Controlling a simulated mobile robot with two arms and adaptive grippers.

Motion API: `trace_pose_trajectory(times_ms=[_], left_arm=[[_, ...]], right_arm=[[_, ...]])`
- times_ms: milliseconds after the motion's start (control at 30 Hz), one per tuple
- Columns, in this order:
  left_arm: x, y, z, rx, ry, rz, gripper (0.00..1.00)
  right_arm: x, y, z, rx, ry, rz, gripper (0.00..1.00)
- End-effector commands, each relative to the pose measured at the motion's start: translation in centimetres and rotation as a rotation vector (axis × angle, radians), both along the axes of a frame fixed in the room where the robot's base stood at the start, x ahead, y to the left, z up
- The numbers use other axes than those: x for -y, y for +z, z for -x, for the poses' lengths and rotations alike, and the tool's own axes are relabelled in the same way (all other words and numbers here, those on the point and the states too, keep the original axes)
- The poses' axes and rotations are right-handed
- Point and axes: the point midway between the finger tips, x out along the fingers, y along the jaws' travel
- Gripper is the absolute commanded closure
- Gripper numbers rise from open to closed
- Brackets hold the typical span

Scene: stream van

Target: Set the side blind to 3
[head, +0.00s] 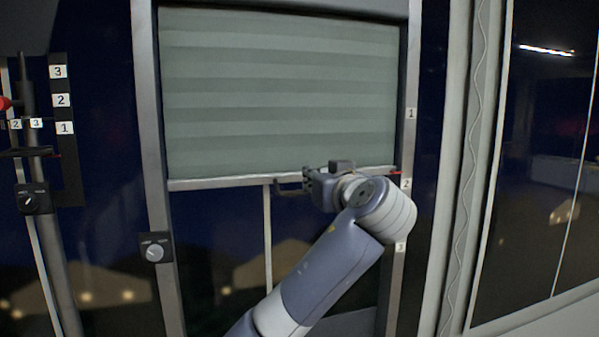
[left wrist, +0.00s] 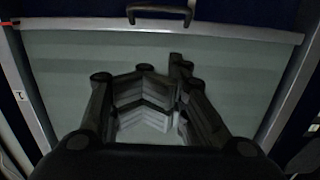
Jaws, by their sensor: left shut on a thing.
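The side blind (head: 280,90) is a pale green pleated shade, drawn partway down the window. Its bottom bar (head: 225,183) carries a red pointer (head: 395,173) at the right end, just above label 2 (head: 406,184) on the frame. Label 3 (head: 400,247) is lower. A dark handle (head: 280,192) sits under the bar. The upside-down left wrist view shows the blind (left wrist: 70,65) and handle (left wrist: 160,9) beyond my fingers. My right gripper is not in view.
A small knob box (head: 154,247) is on the left frame post. Farther left stand a numbered scale (head: 62,100) and another knob box (head: 34,199). A thin pale vertical strip (head: 267,235) runs below the bar. A wavy cord (head: 472,150) hangs at right.

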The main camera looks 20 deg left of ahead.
Motion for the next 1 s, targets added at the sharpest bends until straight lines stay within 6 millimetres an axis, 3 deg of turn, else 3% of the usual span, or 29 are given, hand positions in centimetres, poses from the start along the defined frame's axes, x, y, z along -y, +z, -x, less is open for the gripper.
trace_pose_trajectory(times_ms=[67,233,667,800,1000], left_arm=[[-0.1,1.2,0.5,0.018,0.009,0.008,1.0],[-1.1,1.5,-0.7,0.021,0.014,0.008,1.0],[-6.0,1.2,-7.9,0.018,0.014,0.006,1.0],[-5.9,-1.3,-8.0,0.017,0.01,0.006,1.0],[-6.1,-2.9,-8.3,0.02,0.01,0.008,1.0]], right_arm=[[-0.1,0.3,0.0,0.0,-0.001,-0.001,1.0],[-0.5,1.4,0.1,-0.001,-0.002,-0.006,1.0],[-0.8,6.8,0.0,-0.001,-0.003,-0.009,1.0],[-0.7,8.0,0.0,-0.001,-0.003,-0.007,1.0],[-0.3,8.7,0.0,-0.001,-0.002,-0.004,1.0]])
